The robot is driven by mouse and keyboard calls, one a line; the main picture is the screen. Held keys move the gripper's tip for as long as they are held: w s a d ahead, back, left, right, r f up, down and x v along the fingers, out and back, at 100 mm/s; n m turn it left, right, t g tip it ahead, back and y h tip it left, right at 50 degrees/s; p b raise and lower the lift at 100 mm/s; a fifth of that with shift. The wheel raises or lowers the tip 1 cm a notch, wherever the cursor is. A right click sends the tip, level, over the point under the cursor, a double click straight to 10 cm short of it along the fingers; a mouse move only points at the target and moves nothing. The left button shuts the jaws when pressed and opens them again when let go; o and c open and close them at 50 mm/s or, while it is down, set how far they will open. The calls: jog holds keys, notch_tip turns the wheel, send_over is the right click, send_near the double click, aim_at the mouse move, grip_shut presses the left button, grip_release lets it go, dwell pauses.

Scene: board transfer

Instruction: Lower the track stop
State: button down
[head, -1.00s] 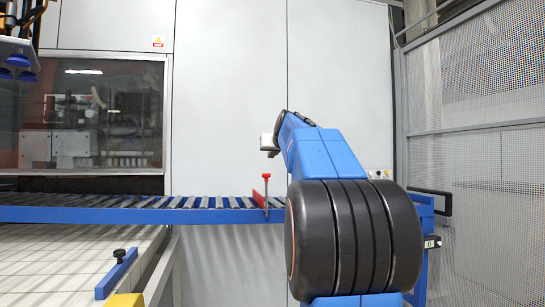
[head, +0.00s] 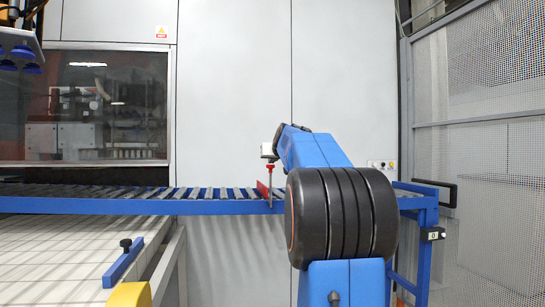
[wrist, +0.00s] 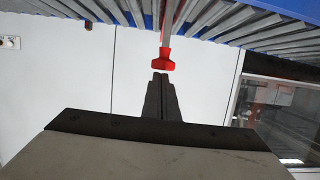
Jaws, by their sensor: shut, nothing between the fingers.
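I cannot tell whether the fingertips touch the knob.
A white roller table (head: 60,259) with a blue bar (head: 123,263) and black knob lies at the lower left. Blue suction cups (head: 22,56) hang at the upper left. A mesh fence (head: 490,190) stands on the right. A grey wall is behind the track.

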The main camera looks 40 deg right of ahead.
aim_at(271, 173)
jog(key=shift+f, duration=0.1)
jog(key=shift+f, duration=2.6)
